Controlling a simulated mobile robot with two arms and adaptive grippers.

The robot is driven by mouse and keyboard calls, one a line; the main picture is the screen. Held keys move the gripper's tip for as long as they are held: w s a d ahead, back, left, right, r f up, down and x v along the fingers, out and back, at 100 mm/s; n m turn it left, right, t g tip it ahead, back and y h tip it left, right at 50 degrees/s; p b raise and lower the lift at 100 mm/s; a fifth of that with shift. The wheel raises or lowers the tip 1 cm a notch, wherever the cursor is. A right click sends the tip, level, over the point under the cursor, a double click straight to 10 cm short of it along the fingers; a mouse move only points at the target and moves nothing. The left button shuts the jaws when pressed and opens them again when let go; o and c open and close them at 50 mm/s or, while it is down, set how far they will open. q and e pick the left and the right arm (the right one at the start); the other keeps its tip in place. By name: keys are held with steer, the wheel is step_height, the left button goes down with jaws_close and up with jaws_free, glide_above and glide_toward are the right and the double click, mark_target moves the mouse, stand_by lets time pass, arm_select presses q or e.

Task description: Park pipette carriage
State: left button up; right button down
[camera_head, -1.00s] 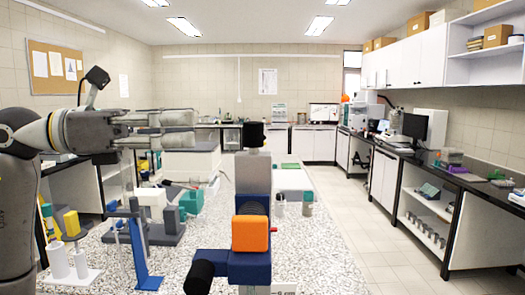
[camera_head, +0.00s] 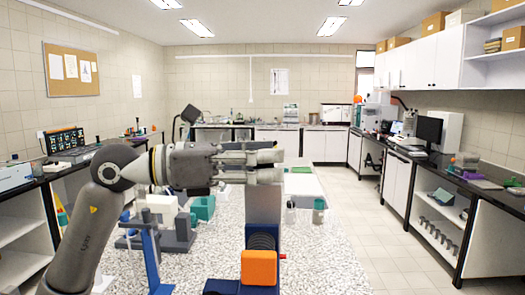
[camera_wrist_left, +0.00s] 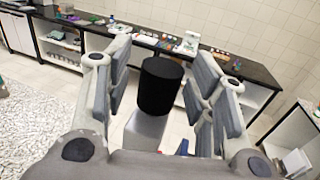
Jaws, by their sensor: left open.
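A tall device stands at the front of the speckled bench, with a grey column (camera_head: 263,206), a ribbed black part (camera_head: 262,243) and an orange block (camera_head: 259,268) on a blue body. Which part is the pipette carriage I cannot tell for sure. My left gripper (camera_head: 280,166) is open at the column's top and hides the top in the head view. In the left wrist view, a black cylinder (camera_wrist_left: 161,86) on the grey column (camera_wrist_left: 146,130) lies between the spread fingers, with visible gaps on both sides. My right gripper is not in view.
A blue stand (camera_head: 151,258) and teal and white blocks on a grey base stand left of the device. A small grey-green container (camera_head: 319,211) stands to the right on the bench. Clear floor (camera_head: 375,240) lies right of the bench.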

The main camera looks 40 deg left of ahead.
arm_select(q)
steer(key=shift+c, duration=0.3)
jaws_close()
steer(key=shift+d, duration=0.1)
